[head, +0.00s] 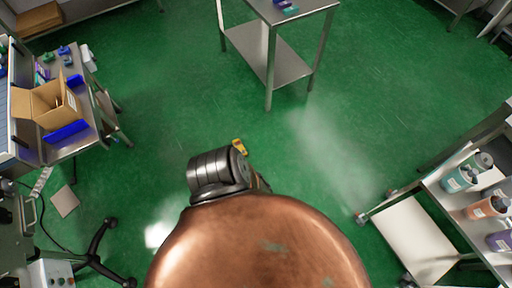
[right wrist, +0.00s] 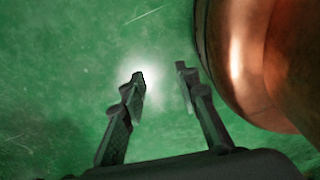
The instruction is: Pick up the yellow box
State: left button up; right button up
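I cannot make out a yellow box for certain. The only strong yellow is a small patch (head: 239,146) in the head view, at the end of a dark ribbed cylinder; I cannot tell whether it is a box or a marking. My right gripper (right wrist: 160,75) shows in the right wrist view. Its two dark fingers stand apart with nothing between them, and only green floor lies beyond. My left gripper is not in view.
A metal table (head: 318,5) with small coloured boxes (head: 285,7) stands ahead. At left, a workbench (head: 85,145) carries an open cardboard carton (head: 48,102). At right, a shelf unit (head: 440,180) holds bottles (head: 460,180). A wheeled chair base (head: 98,245) stands lower left. Green floor (head: 180,75) between is clear.

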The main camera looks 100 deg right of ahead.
aim_at(241, 147)
jog(key=z, duration=3.2)
